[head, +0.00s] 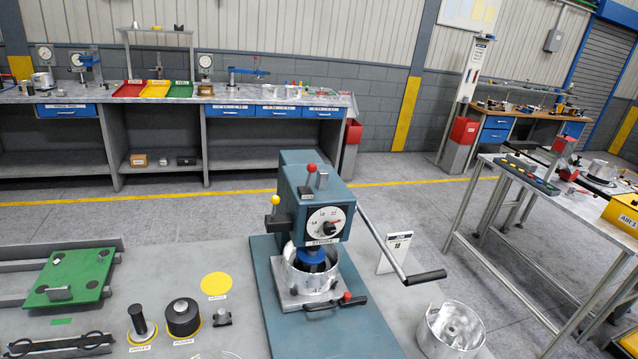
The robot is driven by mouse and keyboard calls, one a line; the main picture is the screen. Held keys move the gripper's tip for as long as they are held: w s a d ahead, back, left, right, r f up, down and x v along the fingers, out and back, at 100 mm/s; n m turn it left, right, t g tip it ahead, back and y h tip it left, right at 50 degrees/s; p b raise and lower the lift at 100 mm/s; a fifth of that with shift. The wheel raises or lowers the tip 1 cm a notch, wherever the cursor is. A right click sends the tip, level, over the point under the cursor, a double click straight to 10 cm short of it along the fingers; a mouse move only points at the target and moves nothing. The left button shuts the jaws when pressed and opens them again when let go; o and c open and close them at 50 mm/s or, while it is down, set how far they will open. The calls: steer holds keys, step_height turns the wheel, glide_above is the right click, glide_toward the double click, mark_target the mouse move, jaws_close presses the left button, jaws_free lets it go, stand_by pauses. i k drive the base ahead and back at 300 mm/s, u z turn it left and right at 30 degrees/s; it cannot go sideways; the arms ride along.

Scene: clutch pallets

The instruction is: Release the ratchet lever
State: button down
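A teal bench press (312,200) stands on a teal base plate (262,290) on the grey bench. A long metal lever (380,238) slopes down to the right from its side and ends in a black grip (425,276). A short lever with a red ball (311,168) stands on top, and a yellow ball knob (276,200) is at the left. No readable label tells which is the ratchet lever. A blue pressing head (312,255) sits in a silver housing (300,277), beside a red-knobbed clamp handle (347,298). My gripper is not visible.
A silver housing (450,328) stands at the bench's right, near a small sign (396,250). Left are two black cylindrical parts (183,317), a yellow disc (216,284) and a green plate (72,277). A side table (575,200) stands beyond a floor gap.

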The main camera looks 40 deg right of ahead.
mark_target(311, 167)
steer(key=u, duration=0.1)
steer(key=i, duration=1)
steer(key=z, duration=0.1)
